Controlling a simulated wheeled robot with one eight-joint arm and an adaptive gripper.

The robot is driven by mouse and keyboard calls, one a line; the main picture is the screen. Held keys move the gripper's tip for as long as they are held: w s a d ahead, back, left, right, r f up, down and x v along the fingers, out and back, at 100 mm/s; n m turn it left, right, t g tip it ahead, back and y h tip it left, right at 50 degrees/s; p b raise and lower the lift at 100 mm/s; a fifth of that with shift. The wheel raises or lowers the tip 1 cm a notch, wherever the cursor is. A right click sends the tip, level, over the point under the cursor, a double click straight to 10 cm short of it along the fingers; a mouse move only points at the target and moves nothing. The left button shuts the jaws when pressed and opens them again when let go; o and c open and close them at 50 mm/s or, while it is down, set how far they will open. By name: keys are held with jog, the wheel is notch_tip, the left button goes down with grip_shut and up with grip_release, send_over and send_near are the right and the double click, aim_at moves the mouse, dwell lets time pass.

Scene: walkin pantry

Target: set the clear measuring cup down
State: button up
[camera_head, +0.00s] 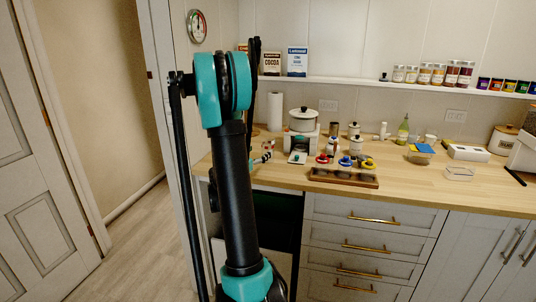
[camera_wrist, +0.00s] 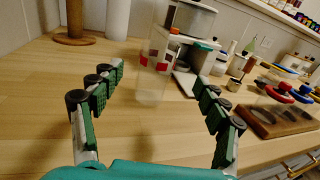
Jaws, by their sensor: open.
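The clear measuring cup (camera_wrist: 154,84) appears to stand upright on the wooden counter, see-through, with red marks on its side. In the wrist view it is between and just beyond the fingertips of my gripper (camera_wrist: 158,82). The two green-padded fingers are spread wide, with a gap on each side of the cup. In the head view the cup (camera_head: 267,152) shows small, just right of my arm, which hides most of the gripper.
A paper towel roll (camera_head: 275,112) stands behind. Counter left of the cup is bare.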

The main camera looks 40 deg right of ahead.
aim_at(265, 146)
jog(key=x, duration=0.7)
jog(key=shift+w, duration=0.25)
jog(key=c, duration=1.3)
jog(key=shift+o, duration=0.2)
jog(key=shift+r, duration=0.1)
